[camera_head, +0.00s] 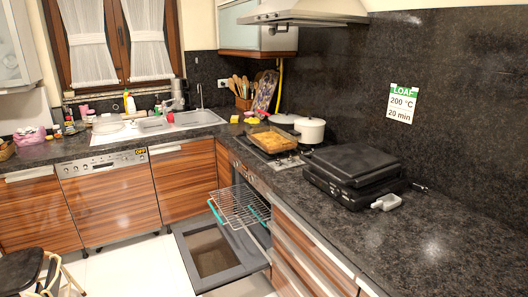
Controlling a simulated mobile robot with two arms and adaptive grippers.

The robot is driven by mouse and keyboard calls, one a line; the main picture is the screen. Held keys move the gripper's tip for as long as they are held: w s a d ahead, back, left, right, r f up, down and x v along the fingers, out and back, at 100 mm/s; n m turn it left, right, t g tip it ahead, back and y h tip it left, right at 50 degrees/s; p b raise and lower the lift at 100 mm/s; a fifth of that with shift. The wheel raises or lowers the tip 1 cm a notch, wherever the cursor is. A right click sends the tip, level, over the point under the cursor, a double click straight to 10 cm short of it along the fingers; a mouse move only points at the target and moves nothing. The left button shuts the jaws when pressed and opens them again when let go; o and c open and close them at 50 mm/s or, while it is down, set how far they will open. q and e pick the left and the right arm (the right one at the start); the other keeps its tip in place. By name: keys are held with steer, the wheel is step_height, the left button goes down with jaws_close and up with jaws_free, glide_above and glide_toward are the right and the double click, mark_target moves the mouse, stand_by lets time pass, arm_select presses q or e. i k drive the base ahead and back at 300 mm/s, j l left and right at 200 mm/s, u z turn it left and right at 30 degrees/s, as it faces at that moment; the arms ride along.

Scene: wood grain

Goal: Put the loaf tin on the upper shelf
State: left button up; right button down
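The loaf tin (271,140), with a golden-brown filling, sits on the hob (285,160) set in the right-hand counter. Below it the oven is open, with its door (210,255) folded down. A wire shelf (238,204) is pulled partly out of the oven above the door and looks empty. Teal parts show near the shelf's sides. The oven's inside is mostly hidden, so I cannot tell the other shelf levels. Neither of my grippers is in view.
A white pot (310,130) stands behind the tin. A black grill appliance (352,172) sits on the counter to the right, with a light grey object (387,202) beside it. A wall sign (402,103) reads "LOAF 200 °C 20 min". A stool (25,270) stands at lower left.

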mark_target(236, 204)
steer(key=i+j+u, duration=0.6)
steer(key=i+u, duration=0.2)
steer(key=i, duration=0.2)
steer(key=i+j+u, duration=0.1)
steer(key=i+u, duration=0.3)
steer(key=i+z, duration=0.15)
steer(key=i, duration=0.3)
steer(key=i+j+z, duration=0.15)
steer(key=i, duration=0.25)
steer(key=i+j+z, duration=0.15)
steer(key=i, duration=0.3)
steer(key=i+j+z, duration=0.15)
steer(key=i, duration=0.3)
steer(key=i+j+z, duration=0.4)
steer(key=i+j, duration=0.05)
steer(key=i, duration=0.1)
